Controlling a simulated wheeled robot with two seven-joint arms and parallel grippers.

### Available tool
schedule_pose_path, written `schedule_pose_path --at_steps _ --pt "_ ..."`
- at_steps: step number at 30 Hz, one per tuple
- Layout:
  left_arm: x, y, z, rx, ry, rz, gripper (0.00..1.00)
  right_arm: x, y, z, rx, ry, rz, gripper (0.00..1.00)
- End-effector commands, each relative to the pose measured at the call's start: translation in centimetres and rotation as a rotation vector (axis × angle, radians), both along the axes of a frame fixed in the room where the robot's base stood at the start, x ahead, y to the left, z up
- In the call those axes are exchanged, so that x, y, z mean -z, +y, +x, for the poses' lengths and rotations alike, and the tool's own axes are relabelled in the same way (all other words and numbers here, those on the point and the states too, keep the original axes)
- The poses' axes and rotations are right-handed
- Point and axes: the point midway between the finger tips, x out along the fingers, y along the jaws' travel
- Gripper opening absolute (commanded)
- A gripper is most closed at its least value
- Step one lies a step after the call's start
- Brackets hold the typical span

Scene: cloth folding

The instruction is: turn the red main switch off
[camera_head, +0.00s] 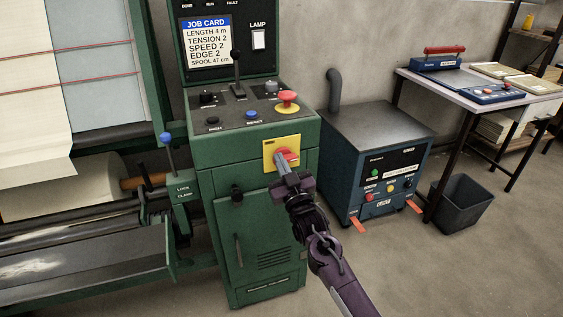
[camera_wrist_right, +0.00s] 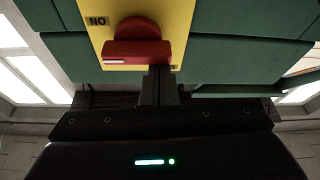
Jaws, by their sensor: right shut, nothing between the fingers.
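The red main switch (camera_head: 291,155) sits on a yellow plate (camera_head: 270,144) on the upper front of the green cabinet. In the right wrist view the red handle (camera_wrist_right: 135,52) lies level across its round hub, with a white mark at its left end. A label reading "NO" in that view is at the plate's upper left; another label at the lower right is mostly hidden. My right gripper (camera_head: 280,160) is shut and empty, its fingertips (camera_wrist_right: 161,72) at the handle's edge, right of its middle in the wrist view. I cannot tell whether they touch. My left gripper is not in view.
The cabinet top (camera_head: 240,105) carries a black lever (camera_head: 236,70), a red mushroom button (camera_head: 287,97) and small knobs. A blue machine (camera_head: 375,150) stands right, beside a bin (camera_head: 463,205).

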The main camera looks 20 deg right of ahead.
Motion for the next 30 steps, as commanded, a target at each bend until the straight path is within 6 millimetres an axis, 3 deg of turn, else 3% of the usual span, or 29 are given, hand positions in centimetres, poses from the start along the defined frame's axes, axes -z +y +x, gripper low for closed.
schedule_pose_path --at_steps 14,30 --pt "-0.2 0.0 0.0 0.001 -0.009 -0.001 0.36 0.5 0.1 0.0 0.0 -0.002 -0.18 0.0" --pt "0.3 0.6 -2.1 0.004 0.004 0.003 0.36 1.7 0.1 0.0 0.001 -0.019 -0.679 0.0"
